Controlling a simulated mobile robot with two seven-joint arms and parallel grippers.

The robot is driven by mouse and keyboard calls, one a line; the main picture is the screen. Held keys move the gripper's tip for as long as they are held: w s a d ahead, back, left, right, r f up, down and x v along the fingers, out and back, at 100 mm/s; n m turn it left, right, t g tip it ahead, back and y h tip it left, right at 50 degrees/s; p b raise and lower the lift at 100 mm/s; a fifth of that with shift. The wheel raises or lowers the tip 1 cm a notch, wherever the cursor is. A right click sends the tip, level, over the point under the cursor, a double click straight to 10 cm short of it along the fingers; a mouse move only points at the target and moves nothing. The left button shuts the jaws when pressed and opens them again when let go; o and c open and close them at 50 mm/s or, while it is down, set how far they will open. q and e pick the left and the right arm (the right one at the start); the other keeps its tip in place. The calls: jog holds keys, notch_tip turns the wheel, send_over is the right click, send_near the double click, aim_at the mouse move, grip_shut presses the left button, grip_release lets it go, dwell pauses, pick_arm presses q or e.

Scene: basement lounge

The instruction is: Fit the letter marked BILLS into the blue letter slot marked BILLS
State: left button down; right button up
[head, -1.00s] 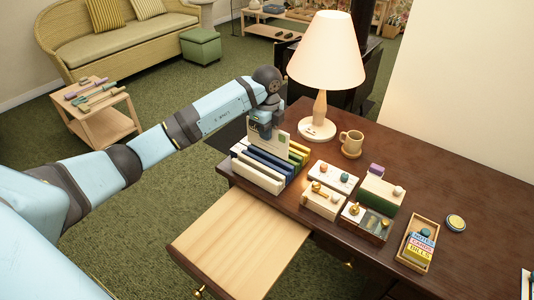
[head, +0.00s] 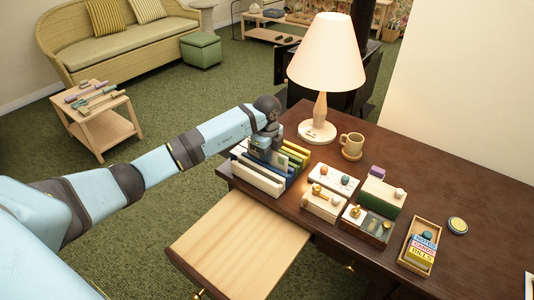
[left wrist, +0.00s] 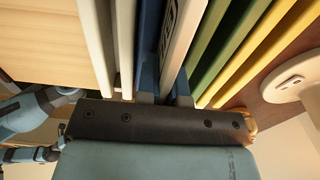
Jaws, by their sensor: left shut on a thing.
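The letter rack (head: 258,181) stands at the left end of the dark desk, with white, blue, green and yellow dividers. My left gripper (head: 262,152) is low over the rack's middle. In the left wrist view its fingertips (left wrist: 165,98) are shut on the white letter (left wrist: 185,38), whose dark printing is seen edge-on and cannot be read. The letter stands upright and low among the dividers, beside a blue divider (left wrist: 149,40). The gripper hides much of the letter and the slot labels in the head view. My right gripper is not in view.
Green (left wrist: 217,35) and yellow dividers stand right of the letter, white ones left. A lamp (head: 318,130) and mug (head: 351,145) stand behind. Small boxes (head: 334,178) and a tray (head: 407,256) lie to the right. An open drawer (head: 240,243) juts out in front.

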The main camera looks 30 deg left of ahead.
pick_arm(q)
jog(key=c, duration=1.3)
grip_release()
jog(key=shift+o, duration=0.2)
notch_tip(320, 180, up, 11)
jog(key=shift+r+p, duration=0.2)
jog(key=shift+p, duration=0.45)
jog(key=shift+r, duration=0.45)
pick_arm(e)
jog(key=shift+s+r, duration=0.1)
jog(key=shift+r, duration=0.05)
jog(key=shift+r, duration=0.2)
